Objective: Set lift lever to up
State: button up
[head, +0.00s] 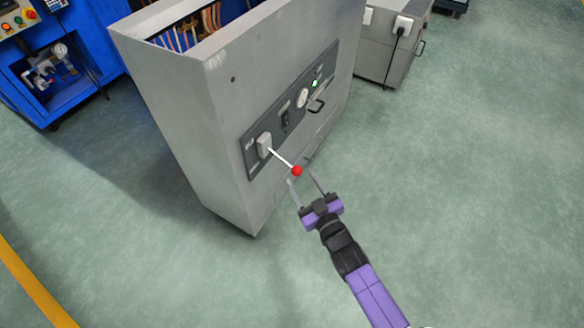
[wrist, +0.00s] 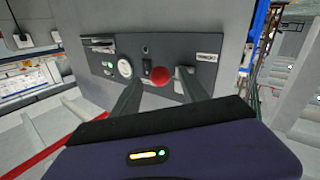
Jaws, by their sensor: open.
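The lift lever (head: 282,158) is a thin white rod with a red ball at its end. It sticks out from a light switch box at the left end of the dark panel (head: 257,165) on the grey cabinet. My gripper (head: 306,178) is open, with its two fingers pointing toward the panel and the red ball by their tips. In the wrist view the red ball (wrist: 160,76) shows between my gripper's fingers (wrist: 164,88), nearer the right one. I cannot tell whether a finger touches the ball.
The panel also bears a dark switch (head: 285,119), a round white gauge (head: 302,98), a green light (head: 315,83) and a handle (head: 317,106). A blue machine (head: 75,85) stands at the left, and a smaller grey cabinet (head: 384,62) stands behind.

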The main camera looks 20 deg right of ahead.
aim_at(284, 162)
jog(key=w+b, duration=0.1)
jog(key=w, duration=0.6)
jog(key=shift+w+a, duration=0.1)
grip_shut()
dwell(1.3)
